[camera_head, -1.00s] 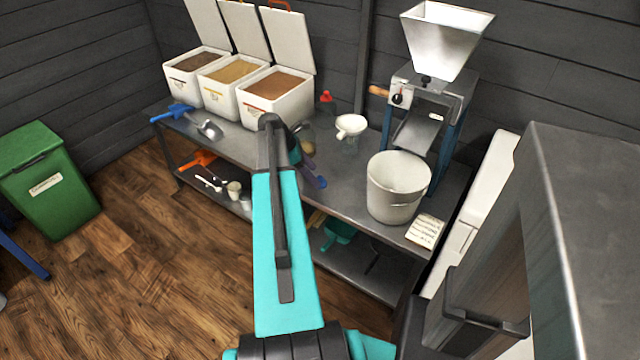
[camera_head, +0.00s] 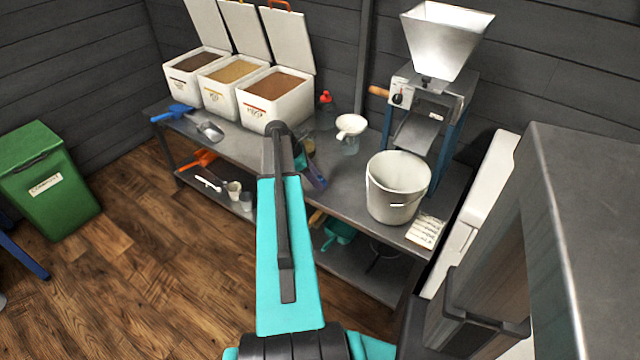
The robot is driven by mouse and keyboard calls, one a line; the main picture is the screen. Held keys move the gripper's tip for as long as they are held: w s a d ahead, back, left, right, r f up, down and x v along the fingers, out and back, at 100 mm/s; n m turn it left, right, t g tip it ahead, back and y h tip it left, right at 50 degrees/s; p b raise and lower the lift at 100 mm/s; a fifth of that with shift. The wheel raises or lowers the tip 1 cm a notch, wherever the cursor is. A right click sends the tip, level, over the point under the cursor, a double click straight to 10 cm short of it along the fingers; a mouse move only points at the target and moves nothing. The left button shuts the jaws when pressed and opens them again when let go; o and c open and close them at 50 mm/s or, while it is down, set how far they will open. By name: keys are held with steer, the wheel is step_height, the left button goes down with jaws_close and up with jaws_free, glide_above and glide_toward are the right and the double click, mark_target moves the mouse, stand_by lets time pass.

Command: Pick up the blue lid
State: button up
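I cannot make out a blue lid for certain. A small blue-purple item (camera_head: 316,176) shows at the front edge of the steel table (camera_head: 345,205), just right of my forearm. My arm partly hides it, and its shape is unclear. My teal and black arm reaches from the bottom middle up over the table. A bit of my wrist shows behind its upper end, close to the blue-purple item. My gripper's fingers cannot be made out, so I cannot see whether they hold anything.
Three open grain bins (camera_head: 275,100) stand at the table's back left, with a blue-handled scoop (camera_head: 190,118) before them. A white bucket (camera_head: 396,190) stands below the grain mill (camera_head: 430,100). A white funnel (camera_head: 350,126) sits on a jar. A green bin (camera_head: 45,185) stands left.

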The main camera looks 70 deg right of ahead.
steer(key=c, duration=0.6)
steer(key=shift+r, duration=0.1)
steer(key=shift+c, duration=0.2)
steer(key=shift+r, duration=0.45)
step_height(320, 180, up, 3)
steer(key=shift+w+a+f, duration=0.1)
steer(key=shift+w+f, duration=0.05)
steer(key=w+a+r, duration=0.1)
steer(key=w+a, duration=0.9)
steer(key=w, duration=0.2)
steer(key=shift+r, duration=0.1)
